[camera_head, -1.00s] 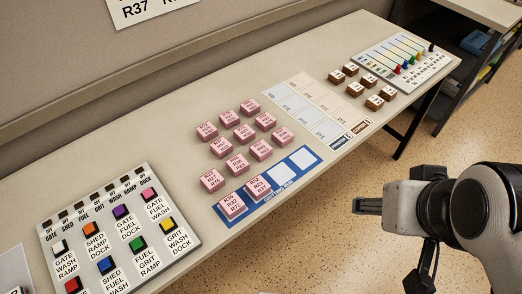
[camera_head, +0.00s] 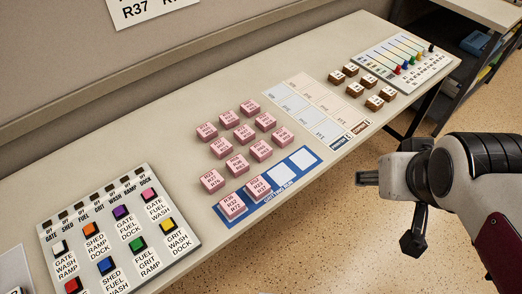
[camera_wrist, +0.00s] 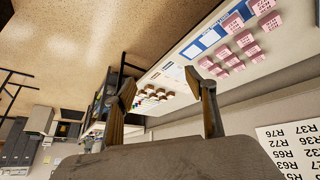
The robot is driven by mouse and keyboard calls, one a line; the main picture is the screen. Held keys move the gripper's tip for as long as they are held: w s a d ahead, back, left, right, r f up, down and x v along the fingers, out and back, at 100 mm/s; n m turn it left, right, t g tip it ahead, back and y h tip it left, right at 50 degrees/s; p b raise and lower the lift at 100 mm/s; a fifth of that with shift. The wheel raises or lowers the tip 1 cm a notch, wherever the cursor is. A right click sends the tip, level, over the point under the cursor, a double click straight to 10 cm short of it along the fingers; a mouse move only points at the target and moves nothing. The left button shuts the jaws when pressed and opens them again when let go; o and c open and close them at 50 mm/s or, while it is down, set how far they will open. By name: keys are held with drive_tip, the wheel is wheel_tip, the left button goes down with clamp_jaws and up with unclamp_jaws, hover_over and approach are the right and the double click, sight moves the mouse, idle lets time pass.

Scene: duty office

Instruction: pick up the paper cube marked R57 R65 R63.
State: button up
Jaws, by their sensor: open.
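Several pink paper cubes (camera_head: 243,132) stand in a loose group at the middle of the table, and two more (camera_head: 232,206) sit on the blue strip (camera_head: 304,158). Their printed marks are too small to read for certain, so I cannot tell which one is marked R57 R65 R63. The pink cubes also show in the wrist view (camera_wrist: 235,56). My gripper (camera_head: 366,178) is off the table's front edge, to the right of the cubes, apart from them. In the wrist view its two fingers (camera_wrist: 168,100) are spread with nothing between them.
A button panel (camera_head: 120,225) lies at the left and a slider board (camera_head: 405,55) at the far right. Several brown blocks (camera_head: 370,87) stand near a pale grid card (camera_head: 310,105). A printed sheet (camera_wrist: 290,145) hangs on the wall. Bare table lies behind the cubes.

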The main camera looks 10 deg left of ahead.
drive_tip(key=w+a+f+n+t+y, duration=0.1)
drive_tip(key=w+a+f+n+t, duration=0.3)
drive_tip(key=w, duration=0.6)
drive_tip(key=w+f+n+g+y, duration=0.1)
drive_tip(key=w+f, duration=0.5)
drive_tip(key=w, duration=0.4)
drive_tip(key=n+y, duration=0.4)
drive_tip(key=y, duration=0.4)
approach(265, 153)
drive_tip(key=w, duration=0.2)
drive_tip(key=a, duration=0.1)
drive_tip(key=shift+w+f, duration=0.4)
drive_tip(key=shift+s+a+f+y, duration=0.3)
drive_tip(key=shift+s+a+f, duration=0.05)
drive_tip(key=shift+a, duration=0.15)
drive_tip(key=shift+a, duration=0.1)
drive_tip(key=shift+x, duration=1.2)
drive_tip(key=shift+w, duration=0.15)
